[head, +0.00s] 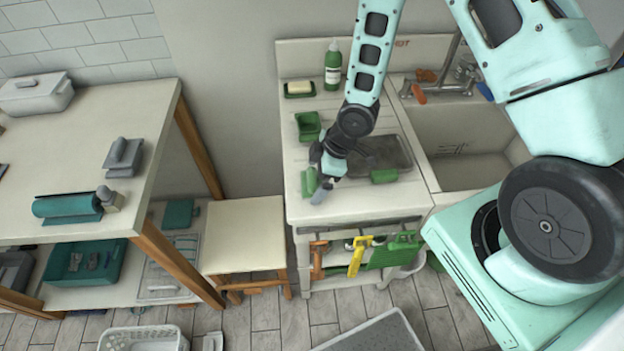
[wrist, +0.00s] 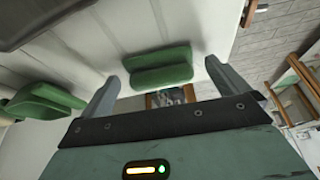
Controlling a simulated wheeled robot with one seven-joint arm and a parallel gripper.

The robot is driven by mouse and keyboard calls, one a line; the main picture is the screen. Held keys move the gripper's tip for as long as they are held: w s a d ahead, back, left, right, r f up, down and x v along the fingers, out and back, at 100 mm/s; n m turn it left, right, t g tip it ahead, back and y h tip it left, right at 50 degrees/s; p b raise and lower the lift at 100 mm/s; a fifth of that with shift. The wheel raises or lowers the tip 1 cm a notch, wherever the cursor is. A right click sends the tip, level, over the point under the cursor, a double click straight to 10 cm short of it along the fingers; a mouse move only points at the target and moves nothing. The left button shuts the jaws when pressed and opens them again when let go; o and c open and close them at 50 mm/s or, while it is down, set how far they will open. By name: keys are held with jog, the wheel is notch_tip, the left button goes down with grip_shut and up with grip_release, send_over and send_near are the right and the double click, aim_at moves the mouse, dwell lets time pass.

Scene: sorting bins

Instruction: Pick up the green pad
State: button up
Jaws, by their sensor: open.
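The green pad (wrist: 160,67) lies on the pale counter, and in the wrist view it shows between the two fingertips, with pale space on either side. My gripper (wrist: 161,72) is open, with nothing held. In the head view the gripper (head: 319,186) is low over the counter's front left corner, and a green piece (head: 309,181) that looks like this pad shows beside its fingers, partly hidden. Whether the fingers are down around the pad or just short of it I cannot tell.
A green open container (head: 308,126) stands behind the gripper; it also shows in the wrist view (wrist: 40,102). A dark tray (head: 385,153) and another green block (head: 384,175) lie to the right. A green bottle (head: 333,66) stands at the back. The sink (head: 462,125) is further right.

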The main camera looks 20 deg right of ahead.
aim_at(316, 178)
jog(key=shift+a+f, duration=0.1)
jog(key=shift+f, duration=0.05)
jog(key=c, duration=1)
notch_tip(316, 178, up, 10)
jog(key=shift+o, duration=0.4)
